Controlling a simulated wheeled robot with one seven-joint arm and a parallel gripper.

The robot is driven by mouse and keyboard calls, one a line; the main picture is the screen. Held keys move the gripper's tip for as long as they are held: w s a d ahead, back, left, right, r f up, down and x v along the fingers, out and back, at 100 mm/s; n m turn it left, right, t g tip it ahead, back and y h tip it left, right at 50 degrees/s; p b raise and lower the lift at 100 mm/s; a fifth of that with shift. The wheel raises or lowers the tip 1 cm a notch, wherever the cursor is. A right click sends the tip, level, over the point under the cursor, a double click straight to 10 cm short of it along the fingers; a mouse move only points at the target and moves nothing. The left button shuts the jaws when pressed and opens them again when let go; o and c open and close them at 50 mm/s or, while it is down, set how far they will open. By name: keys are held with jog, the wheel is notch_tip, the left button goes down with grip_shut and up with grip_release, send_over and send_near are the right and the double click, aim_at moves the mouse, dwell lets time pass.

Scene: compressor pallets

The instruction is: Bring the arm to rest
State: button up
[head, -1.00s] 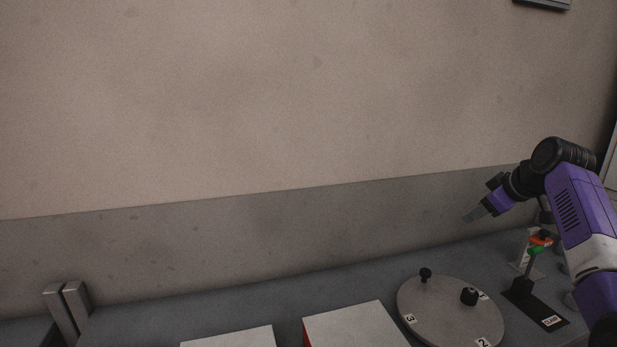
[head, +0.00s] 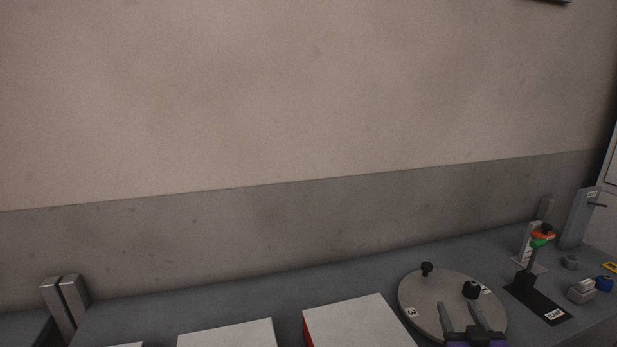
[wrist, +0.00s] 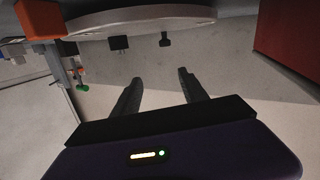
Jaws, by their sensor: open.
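My gripper (head: 467,324) is at the bottom right of the head view, with its two grey fingers apart and nothing between them. In the picture its fingers overlap the near edge of the round grey turntable (head: 418,300); I cannot tell the height between them. In the wrist view the fingers (wrist: 160,88) are spread and empty, and the turntable (wrist: 140,20) shows at the top. The rest of my arm is below the head view.
A black clamp stand (head: 537,300) with orange and green parts stands right of the turntable. White-topped boxes (head: 350,325) stand to its left. Two grey upright blocks (head: 66,305) stand far left. Small grey and blue parts (head: 582,290) lie at the right. The bench behind is clear.

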jog(key=s+a+f+y+b, duration=0.1)
jog(key=s+a, duration=0.3)
jog(key=s, duration=1.2)
jog(key=s+a+f+g+b, duration=0.1)
jog(key=s+a, duration=0.3)
jog(key=s, duration=1.3)
jog(key=s+a+f+g+y+b, duration=0.1)
jog(key=s+a, duration=0.4)
jog(key=s, duration=1.2)
notch_tip(320, 180, down, 2)
jog(key=shift+f+y+b, duration=0.2)
jog(key=shift+y+b, duration=0.1)
jog(key=shift+b, duration=0.2)
